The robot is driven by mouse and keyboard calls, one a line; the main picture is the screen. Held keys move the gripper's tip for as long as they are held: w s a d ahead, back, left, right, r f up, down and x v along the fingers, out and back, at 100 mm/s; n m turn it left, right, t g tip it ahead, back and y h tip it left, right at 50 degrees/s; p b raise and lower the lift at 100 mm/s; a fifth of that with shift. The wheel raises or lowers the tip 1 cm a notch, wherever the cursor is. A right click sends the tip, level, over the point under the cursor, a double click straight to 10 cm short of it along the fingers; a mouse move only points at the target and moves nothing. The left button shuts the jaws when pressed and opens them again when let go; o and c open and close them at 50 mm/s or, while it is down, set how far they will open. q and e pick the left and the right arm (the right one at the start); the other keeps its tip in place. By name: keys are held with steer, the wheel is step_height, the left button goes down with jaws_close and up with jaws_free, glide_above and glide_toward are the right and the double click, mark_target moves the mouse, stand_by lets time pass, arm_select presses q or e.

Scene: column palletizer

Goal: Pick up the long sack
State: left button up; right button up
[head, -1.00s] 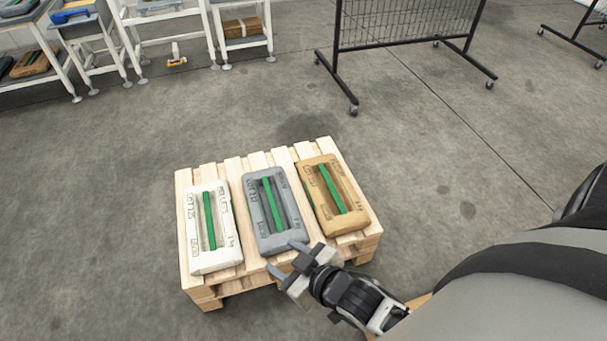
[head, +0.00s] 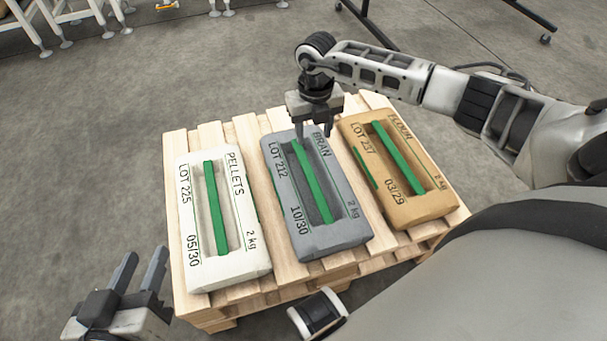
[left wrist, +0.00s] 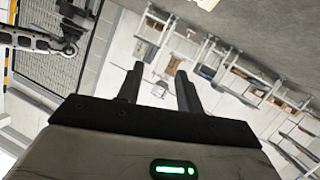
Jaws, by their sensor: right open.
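Three sacks lie side by side on a pallet in the head view: a white PELLETS sack (head: 242,225), a grey BRAN sack (head: 283,202) and a brown FLOUR sack (head: 432,200). Each has a green bar over a recess in its top. They look similar in size, so I cannot tell which is the long one. My right gripper (head: 314,133) is open and points down at the far end of the grey sack, with nothing visibly held; contact is unclear. My left gripper (head: 146,253) is open and empty, left of the white sack; its spread fingers show in the left wrist view (left wrist: 160,78).
The wooden pallet (head: 210,135) stands on a bare concrete floor. White-legged tables (head: 100,15) stand at the far left, and a black-framed rack (head: 372,25) stands at the back. The floor left of the pallet is clear.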

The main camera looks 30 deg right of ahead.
steer(key=b, duration=0.4)
glide_above(310, 176)
steer(key=f, duration=1.1)
steer(key=shift+s+d, duration=0.2)
steer(key=shift+s, duration=0.05)
steer(key=f+b, duration=0.1)
steer(key=f, duration=0.1)
steer(key=f+b, duration=0.1)
steer(key=shift+a+f, duration=0.2)
steer(key=shift+f, duration=0.6)
steer(key=shift+r, duration=0.1)
jaws_close()
arm_select(q)
steer(key=shift+w+d+r+n+t+h, duration=0.1)
steer(key=shift+d+r+n+t+h, duration=0.35)
steer(key=shift+r+n+h, duration=0.15)
steer(key=shift+w+d+r+n+t+h, duration=0.1)
steer(key=shift+d+r+n+t+h, duration=0.25)
steer(key=shift+r+n+t+h, duration=0.2)
steer(key=shift+f, duration=0.1)
arm_select(e)
steer(key=shift+w+r, duration=0.2)
steer(key=shift+r, duration=0.05)
